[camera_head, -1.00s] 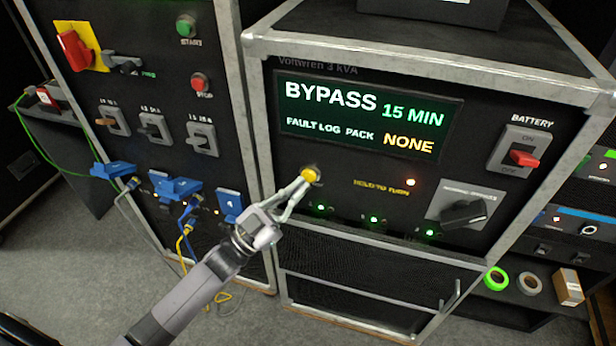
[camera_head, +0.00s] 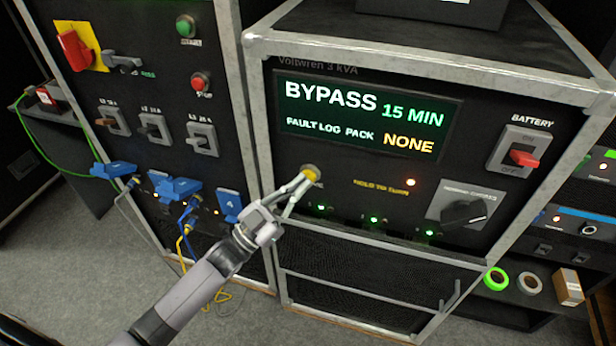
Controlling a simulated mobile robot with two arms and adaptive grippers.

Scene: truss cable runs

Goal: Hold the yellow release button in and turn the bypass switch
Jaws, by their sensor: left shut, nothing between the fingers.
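The yellow release button (camera_head: 309,171) is on the front panel of the black UPS unit, below its display. My left gripper (camera_head: 302,183) is shut and empty, with its fingertips at the button's lower left edge. I cannot tell whether they touch it or whether the button is pressed in. The bypass switch (camera_head: 464,213) is a black rotary knob on a grey plate at the panel's lower right, with its handle slanting. The display (camera_head: 366,114) reads "BYPASS 15 MIN" and "FAULT LOG PACK NONE". My right gripper is not in view.
A red battery switch (camera_head: 524,158) sits above the bypass switch. The left cabinet carries a red-and-yellow rotary switch (camera_head: 74,46), green and red buttons, breakers, and blue connectors (camera_head: 180,189) with cables. Tape rolls (camera_head: 496,279) lie on a shelf at right.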

